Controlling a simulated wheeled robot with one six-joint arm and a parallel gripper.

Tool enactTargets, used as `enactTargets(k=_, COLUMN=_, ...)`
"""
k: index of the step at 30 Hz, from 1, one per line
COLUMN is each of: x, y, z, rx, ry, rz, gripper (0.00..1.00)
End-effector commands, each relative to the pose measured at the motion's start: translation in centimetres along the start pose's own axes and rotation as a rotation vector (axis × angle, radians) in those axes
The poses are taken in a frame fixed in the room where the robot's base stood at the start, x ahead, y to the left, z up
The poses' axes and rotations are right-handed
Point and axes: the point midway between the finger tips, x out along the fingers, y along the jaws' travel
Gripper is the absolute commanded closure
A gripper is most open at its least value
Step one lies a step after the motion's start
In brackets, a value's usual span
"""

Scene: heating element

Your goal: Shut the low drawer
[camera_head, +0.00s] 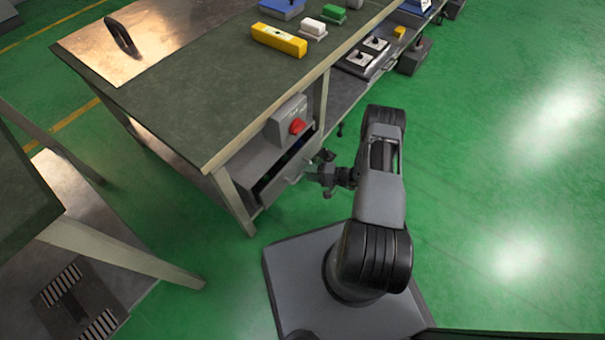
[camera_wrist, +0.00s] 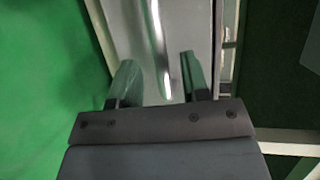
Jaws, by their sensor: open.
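The low drawer (camera_head: 287,181) is under the workbench, below a grey box with a red knob. It is pulled partly out, and a dark gap shows its inside. My gripper (camera_head: 318,172) is at the drawer's front. In the wrist view my gripper (camera_wrist: 155,82) is open, its two fingers apart. The grey drawer front (camera_wrist: 193,35) fills the upper middle there. A shiny curved metal handle (camera_wrist: 158,50) runs down to between the fingertips. I cannot tell whether the fingers touch it.
A grey switch box (camera_head: 288,121) with a red knob (camera_head: 297,126) sits above the drawer. The workbench (camera_head: 190,100) carries a yellow block (camera_head: 279,40) and small boxes. A bench leg (camera_head: 234,200) stands left of the drawer. Green floor (camera_head: 500,190) is free at right.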

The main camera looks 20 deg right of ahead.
Motion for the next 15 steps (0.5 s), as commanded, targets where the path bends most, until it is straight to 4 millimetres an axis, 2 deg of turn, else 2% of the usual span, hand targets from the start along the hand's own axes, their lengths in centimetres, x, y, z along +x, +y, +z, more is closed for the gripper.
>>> enactTargets(k=1, x=0.8, y=0.2, z=0.1, rx=-0.001, ry=-0.003, rz=0.001, gripper=0.58)
enactTargets(k=6, x=2.5, y=0.1, z=0.0, rx=0.0, ry=-0.002, rz=0.001, gripper=0.58)
enactTargets(k=15, x=3.5, y=0.0, z=0.0, rx=0.0, ry=0.0, rz=0.0, gripper=0.58)
